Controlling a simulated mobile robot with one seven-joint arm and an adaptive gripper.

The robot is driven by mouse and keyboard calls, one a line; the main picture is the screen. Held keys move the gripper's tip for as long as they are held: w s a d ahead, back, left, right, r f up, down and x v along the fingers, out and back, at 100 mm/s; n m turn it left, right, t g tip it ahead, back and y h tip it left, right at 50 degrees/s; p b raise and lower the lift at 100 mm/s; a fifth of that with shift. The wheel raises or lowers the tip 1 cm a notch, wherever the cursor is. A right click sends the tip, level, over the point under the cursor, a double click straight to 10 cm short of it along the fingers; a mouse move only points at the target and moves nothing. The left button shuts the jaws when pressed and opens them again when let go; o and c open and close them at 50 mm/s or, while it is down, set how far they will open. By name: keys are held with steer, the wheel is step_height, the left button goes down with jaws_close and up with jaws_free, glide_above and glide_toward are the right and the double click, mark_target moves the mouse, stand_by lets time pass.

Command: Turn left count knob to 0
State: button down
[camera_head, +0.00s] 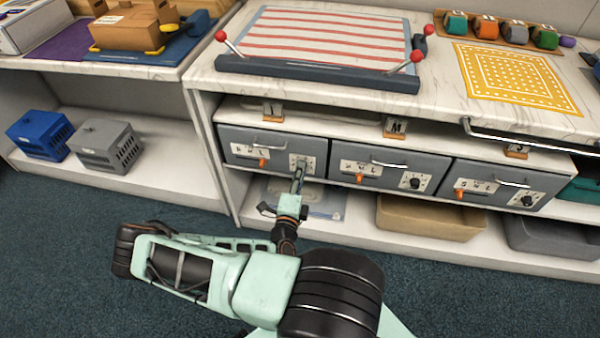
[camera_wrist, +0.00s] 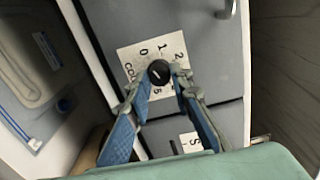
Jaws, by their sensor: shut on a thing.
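The left drawer (camera_head: 262,150) is grey and bears a white count label (camera_wrist: 135,58) around a round black count knob (camera_wrist: 159,72). The digits 0, 1, 2 and 5 show on the label in the wrist view, rotated. A pale mark shows on the knob's face, but I cannot tell which digit it points to. My gripper (camera_wrist: 157,80) is shut on the knob, one finger on each side. In the head view my gripper (camera_head: 299,170) reaches the right part of the left drawer front and hides the knob there.
An orange knob (camera_head: 263,162) and a metal handle (camera_head: 270,146) are on the same drawer front. The middle drawer (camera_head: 345,155) and right drawer (camera_head: 535,180) have similar knobs. A tan bin (camera_head: 425,220) stands on the shelf below. Blue carpet lies in front.

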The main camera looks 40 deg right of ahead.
steer(key=shift+r+n, duration=0.1)
steer(key=shift+n, duration=0.2)
steer(key=c, duration=1.7)
jaws_free()
